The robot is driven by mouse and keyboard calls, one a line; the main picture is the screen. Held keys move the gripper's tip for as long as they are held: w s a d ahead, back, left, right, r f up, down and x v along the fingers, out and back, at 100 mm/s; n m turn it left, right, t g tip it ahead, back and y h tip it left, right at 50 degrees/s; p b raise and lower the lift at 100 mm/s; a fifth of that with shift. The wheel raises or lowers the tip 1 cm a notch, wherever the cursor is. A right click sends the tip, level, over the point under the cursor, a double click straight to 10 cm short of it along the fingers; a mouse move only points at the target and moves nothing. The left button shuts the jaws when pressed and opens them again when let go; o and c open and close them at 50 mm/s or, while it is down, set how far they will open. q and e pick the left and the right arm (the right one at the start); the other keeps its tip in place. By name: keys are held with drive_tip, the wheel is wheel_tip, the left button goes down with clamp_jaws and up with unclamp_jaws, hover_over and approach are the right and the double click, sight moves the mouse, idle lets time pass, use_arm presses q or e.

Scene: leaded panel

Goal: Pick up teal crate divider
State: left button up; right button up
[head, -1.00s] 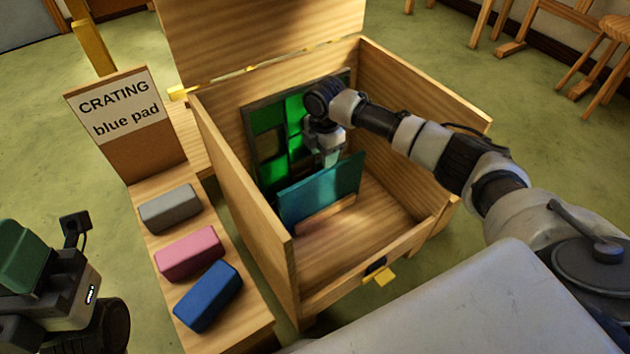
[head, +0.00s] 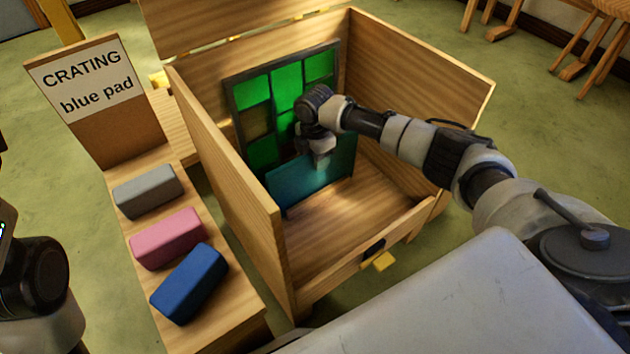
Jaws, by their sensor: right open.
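The teal crate divider (head: 308,187) is a flat panel standing on edge inside the open wooden crate (head: 228,160), in front of the leaded panel (head: 285,95). The leaded panel has green panes in a dark frame and stands against the back wall. My right gripper (head: 321,163) is inside the crate at the divider's upper edge. Its jaws are open; its fingertips are small and partly blend with the divider, so contact is unclear. Part of my left arm shows at the left edge, but its gripper is out of view.
Left of the crate, a wooden bench (head: 225,335) bears a grey pad (head: 148,191), a pink pad (head: 168,239) and a blue pad (head: 189,284). A sign (head: 95,95) reads "CRATING blue pad". The crate floor (head: 345,220) in front of the divider is bare.

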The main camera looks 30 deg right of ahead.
drive_tip(key=shift+f, duration=0.35)
clamp_jaws()
